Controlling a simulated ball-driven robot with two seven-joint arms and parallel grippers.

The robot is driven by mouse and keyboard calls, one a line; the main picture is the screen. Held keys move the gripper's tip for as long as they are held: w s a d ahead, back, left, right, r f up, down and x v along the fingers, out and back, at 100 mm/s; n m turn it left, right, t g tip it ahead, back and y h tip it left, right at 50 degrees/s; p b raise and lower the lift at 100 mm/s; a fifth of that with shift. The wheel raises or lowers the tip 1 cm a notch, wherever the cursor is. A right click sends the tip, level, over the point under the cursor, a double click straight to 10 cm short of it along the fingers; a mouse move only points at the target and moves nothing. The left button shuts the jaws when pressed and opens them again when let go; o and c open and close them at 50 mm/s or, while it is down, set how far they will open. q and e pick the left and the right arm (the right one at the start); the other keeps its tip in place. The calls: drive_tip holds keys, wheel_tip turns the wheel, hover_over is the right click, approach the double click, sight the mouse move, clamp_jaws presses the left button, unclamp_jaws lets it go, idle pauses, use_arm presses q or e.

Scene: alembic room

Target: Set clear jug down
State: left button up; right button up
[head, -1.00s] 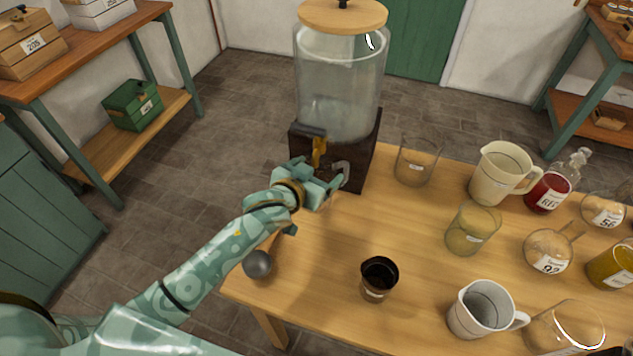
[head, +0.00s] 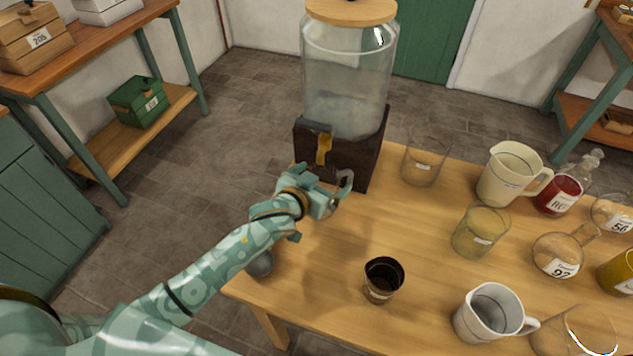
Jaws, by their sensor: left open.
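My left gripper (head: 338,193) is open, with nothing visible between its fingers. It is just above the wooden table (head: 335,245), in front of the dispenser's dark base and below its yellow tap (head: 323,149). A clear, empty-looking glass vessel (head: 425,158) stands upright on the table to the right of the dispenser, apart from the gripper. Another clear glass vessel (head: 575,338) is cut off at the bottom right edge. I cannot tell which of these is the clear jug. My right gripper is not in view.
The large glass dispenser (head: 347,75) stands at the table's back left. Several labelled flasks crowd the right. The middle left is clear.

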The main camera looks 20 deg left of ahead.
use_arm(q)
drive_tip(key=p+v, duration=0.3)
drive_tip(key=v, duration=0.9)
